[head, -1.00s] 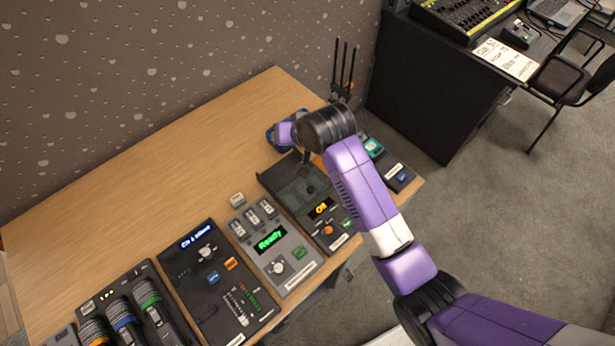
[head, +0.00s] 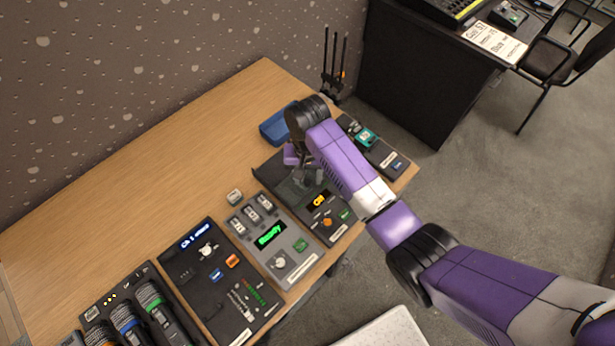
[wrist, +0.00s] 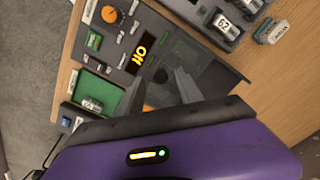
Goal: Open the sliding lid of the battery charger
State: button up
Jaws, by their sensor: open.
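Contact between the fingertips and the lid is unclear. My arm and wrist hide part of the box.
A grey box with a green "Ready" display (head: 270,236) stands close on the left, with a small block (head: 234,196) behind it. A device with a teal part (head: 366,136) is to the right. A blue bin (head: 277,126) lies behind. The table's back left is clear.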

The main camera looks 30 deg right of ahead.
jog(key=shift+f, duration=0.8)
grip_shut()
dwell(0.9)
